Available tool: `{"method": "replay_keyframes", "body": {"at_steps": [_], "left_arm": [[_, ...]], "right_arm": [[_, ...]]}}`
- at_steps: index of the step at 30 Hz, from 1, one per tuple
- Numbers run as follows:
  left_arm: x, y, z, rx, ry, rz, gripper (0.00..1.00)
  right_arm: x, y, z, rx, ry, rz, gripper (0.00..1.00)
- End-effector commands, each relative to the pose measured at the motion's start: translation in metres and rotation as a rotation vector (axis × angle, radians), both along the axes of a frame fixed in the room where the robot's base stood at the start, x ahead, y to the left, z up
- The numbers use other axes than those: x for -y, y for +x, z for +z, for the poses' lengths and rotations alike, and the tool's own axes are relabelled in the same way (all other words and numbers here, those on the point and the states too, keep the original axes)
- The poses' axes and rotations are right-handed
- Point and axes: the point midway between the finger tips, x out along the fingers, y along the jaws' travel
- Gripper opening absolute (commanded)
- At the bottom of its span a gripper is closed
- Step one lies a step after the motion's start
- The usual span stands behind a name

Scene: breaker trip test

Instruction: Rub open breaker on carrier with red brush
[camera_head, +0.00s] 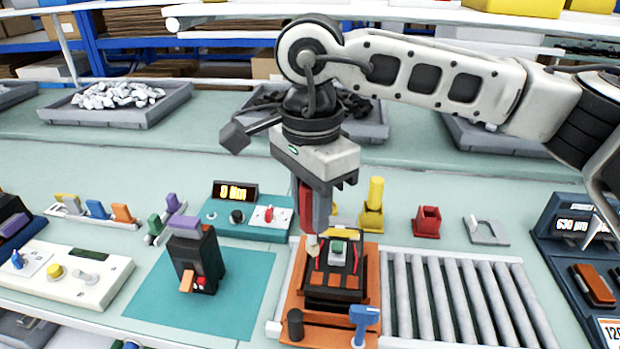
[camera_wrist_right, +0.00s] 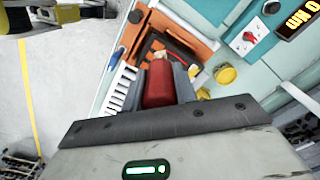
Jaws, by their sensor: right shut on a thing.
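My right gripper (camera_head: 314,208) points down over the carrier and is shut on the red brush (camera_head: 306,206). In the right wrist view the brush's red handle (camera_wrist_right: 159,85) sits between the fingers. Its pale tip (camera_head: 311,244) is at the upper left part of the open breaker (camera_head: 334,281); I cannot tell if it touches. The open breaker is black with orange-red strips and a green button block inside. It lies on the orange carrier (camera_head: 372,270), which also shows in the right wrist view (camera_wrist_right: 196,42).
A roller conveyor (camera_head: 450,295) adjoins the carrier on the right. A black breaker (camera_head: 196,258) stands on a teal mat (camera_head: 248,296) to the left. A teal meter (camera_head: 247,218), a yellow holder (camera_head: 373,215) and a red holder (camera_head: 427,222) stand behind. A blue clamp (camera_head: 363,320) is at the carrier's front.

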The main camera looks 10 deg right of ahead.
Motion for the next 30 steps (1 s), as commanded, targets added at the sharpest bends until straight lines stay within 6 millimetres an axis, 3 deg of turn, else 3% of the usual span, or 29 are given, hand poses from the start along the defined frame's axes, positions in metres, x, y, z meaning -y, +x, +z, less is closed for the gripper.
{"method": "replay_keyframes", "body": {"at_steps": [9,30], "left_arm": [[-0.004,0.001,0.006,-0.003,0.006,0.010,0.36],[-0.002,0.003,0.006,0.002,0.002,0.010,0.36]], "right_arm": [[0.001,0.000,0.024,0.001,0.000,-0.002,0.06],[0.001,0.000,0.024,0.000,0.000,-0.002,0.06]]}}
